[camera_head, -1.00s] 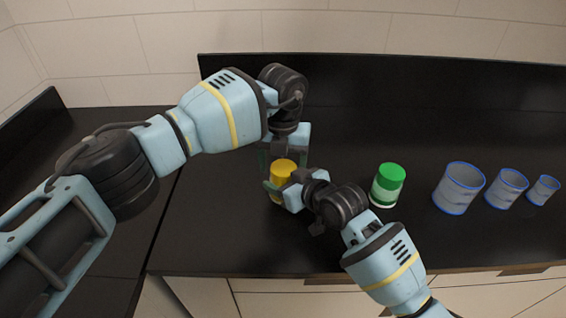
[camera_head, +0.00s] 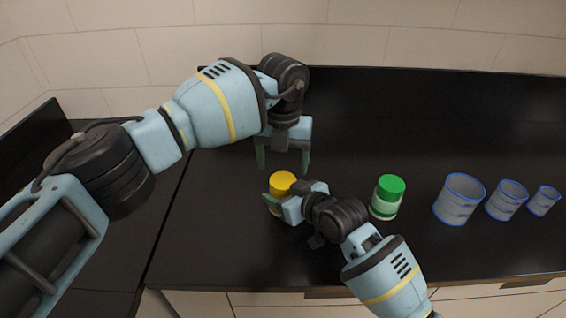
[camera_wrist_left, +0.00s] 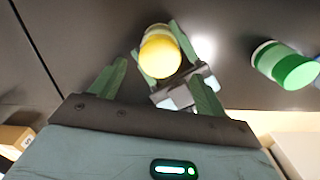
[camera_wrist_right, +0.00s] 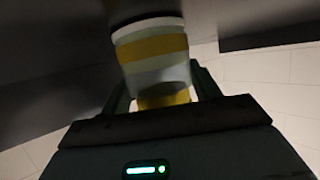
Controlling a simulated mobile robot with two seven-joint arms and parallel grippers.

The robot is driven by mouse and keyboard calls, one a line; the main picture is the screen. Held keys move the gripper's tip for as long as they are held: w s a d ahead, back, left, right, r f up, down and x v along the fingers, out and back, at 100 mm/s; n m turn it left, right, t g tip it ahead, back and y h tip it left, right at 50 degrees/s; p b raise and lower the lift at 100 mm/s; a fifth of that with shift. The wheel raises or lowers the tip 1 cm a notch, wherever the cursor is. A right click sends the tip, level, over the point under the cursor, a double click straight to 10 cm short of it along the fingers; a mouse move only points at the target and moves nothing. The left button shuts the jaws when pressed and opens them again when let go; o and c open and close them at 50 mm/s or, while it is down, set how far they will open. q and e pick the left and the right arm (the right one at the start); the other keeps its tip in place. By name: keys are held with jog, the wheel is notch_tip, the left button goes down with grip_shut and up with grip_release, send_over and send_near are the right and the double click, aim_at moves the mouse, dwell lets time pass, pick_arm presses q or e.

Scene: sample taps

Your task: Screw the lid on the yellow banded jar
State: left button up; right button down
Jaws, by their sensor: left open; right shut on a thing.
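The yellow banded jar stands on the dark counter with a yellow lid (camera_head: 282,182) on its top. In the right wrist view its pale body with a yellow band (camera_wrist_right: 152,47) shows, and the lid (camera_wrist_right: 165,97) is at the jar's end. My right gripper (camera_head: 278,203) is shut around the jar's side and hides much of it in the head view. My left gripper (camera_head: 283,169) is open and empty above the lid, fingers pointing down, apart from it. In the left wrist view the lid (camera_wrist_left: 160,56) lies beyond the open fingers.
A green-lidded jar (camera_head: 387,197) stands to the right of my right gripper. Several grey, blue-rimmed cups (camera_head: 458,201) stand farther right. The counter (camera_head: 215,235) is clear at the front left. A dark backsplash and a tiled wall are behind.

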aim_at(283, 180)
pick_arm(q)
jog(key=shift+r+n, duration=1)
jog(key=shift+r, duration=0.8)
jog(key=shift+c, duration=0.4)
jog(key=shift+f, duration=4)
jog(key=c, duration=0.9)
jog(key=o, duration=1.1)
jog(key=shift+r, duration=0.1)
